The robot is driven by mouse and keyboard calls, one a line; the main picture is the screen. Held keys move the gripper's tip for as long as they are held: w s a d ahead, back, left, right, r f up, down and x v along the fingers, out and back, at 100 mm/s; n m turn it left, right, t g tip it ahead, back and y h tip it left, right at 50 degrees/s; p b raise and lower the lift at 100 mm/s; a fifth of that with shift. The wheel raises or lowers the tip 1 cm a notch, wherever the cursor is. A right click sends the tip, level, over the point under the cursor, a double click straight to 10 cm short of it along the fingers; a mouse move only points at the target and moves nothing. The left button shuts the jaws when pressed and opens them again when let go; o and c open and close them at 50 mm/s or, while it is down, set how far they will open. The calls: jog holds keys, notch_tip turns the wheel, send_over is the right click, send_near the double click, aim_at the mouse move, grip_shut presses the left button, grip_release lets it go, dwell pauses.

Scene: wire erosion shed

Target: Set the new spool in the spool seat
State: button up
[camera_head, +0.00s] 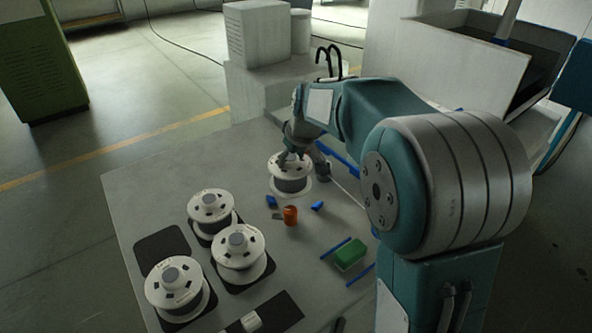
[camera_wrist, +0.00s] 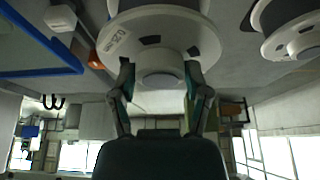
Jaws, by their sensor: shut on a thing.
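A white-flanged spool with a dark winding (camera_head: 290,184) is at the far part of the grey table. My gripper (camera_head: 299,155) reaches down onto it from above and is shut on its hub. In the wrist view the spool (camera_wrist: 160,38) fills the top middle, with a printed label on its flange. Its pale hub (camera_wrist: 160,78) lies between my two fingers (camera_wrist: 158,85). I cannot tell whether the spool touches the table or hangs just above it. I cannot pick out the spool seat for certain; my gripper and the spool may hide it.
Three similar spools (camera_head: 239,254) stand on dark mats at the table's near left. One dark mat (camera_head: 161,250) is bare. An orange cup-like item (camera_head: 290,215), small blue pieces (camera_head: 317,206) and a green block (camera_head: 350,254) lie nearer. Grey machine housing (camera_head: 258,88) stands behind.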

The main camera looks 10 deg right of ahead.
aim_at(299, 165)
jog(key=shift+w+d+f, duration=0.35)
jog(key=shift+d+f, duration=0.2)
jog(key=shift+f, duration=0.1)
jog(key=shift+w+d+f, duration=0.1)
jog(key=shift+f, duration=0.8)
jog(key=shift+w+d+f, duration=0.1)
jog(key=shift+f, duration=0.75)
jog(key=o, duration=1.3)
jog(key=shift+s+f, duration=0.1)
jog(key=shift+f, duration=0.1)
jog(key=shift+r, duration=0.1)
